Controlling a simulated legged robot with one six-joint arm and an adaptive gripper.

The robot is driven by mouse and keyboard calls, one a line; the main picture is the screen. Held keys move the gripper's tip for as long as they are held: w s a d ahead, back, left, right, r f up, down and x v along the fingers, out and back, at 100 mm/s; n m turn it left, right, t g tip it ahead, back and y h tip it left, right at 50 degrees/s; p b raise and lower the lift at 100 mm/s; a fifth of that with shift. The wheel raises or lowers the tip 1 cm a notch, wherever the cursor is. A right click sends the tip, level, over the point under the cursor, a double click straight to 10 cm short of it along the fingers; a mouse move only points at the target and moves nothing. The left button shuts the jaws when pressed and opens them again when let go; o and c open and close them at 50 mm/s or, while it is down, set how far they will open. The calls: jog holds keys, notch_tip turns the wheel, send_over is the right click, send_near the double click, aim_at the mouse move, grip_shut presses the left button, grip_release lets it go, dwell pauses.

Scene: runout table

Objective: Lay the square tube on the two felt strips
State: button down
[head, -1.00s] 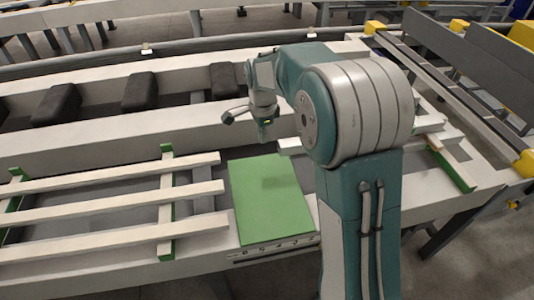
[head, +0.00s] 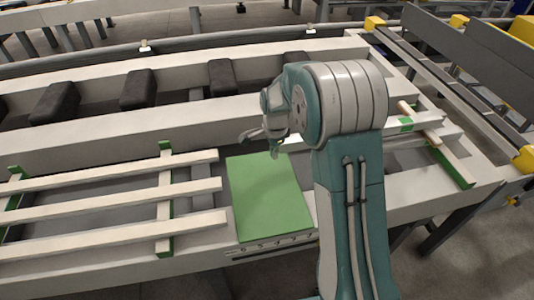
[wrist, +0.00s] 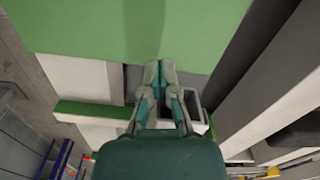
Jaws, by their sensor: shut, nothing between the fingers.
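My gripper (head: 275,150) is shut and empty, low over the back edge of the green pad. Its closed fingertips (wrist: 158,72) show against the green in the wrist view. A pale square tube (wrist: 193,106) shows its hollow open end just right of the fingers, apart from their tips. Its near end (head: 292,142) appears beside the gripper in the head view; my arm hides much of its length. Green strips cross the table at the left (head: 165,205), far left (head: 13,205) and right (head: 455,170). I cannot tell which two are meant.
The flat green pad (head: 270,200) is bare. Several pale bars (head: 110,200) lie across the left strips. Dark blocks (head: 137,90) stand in the channel behind. A grey rail with yellow ends (head: 450,85) bounds the right side.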

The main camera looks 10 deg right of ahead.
jog(key=w+d, duration=0.1)
jog(key=d, duration=0.3)
jog(key=w+d, duration=0.1)
jog(key=d, duration=0.3)
jog(key=w+d, duration=0.1)
jog(key=d, duration=0.3)
jog(key=shift+d, duration=0.1)
jog(key=shift+s, duration=0.1)
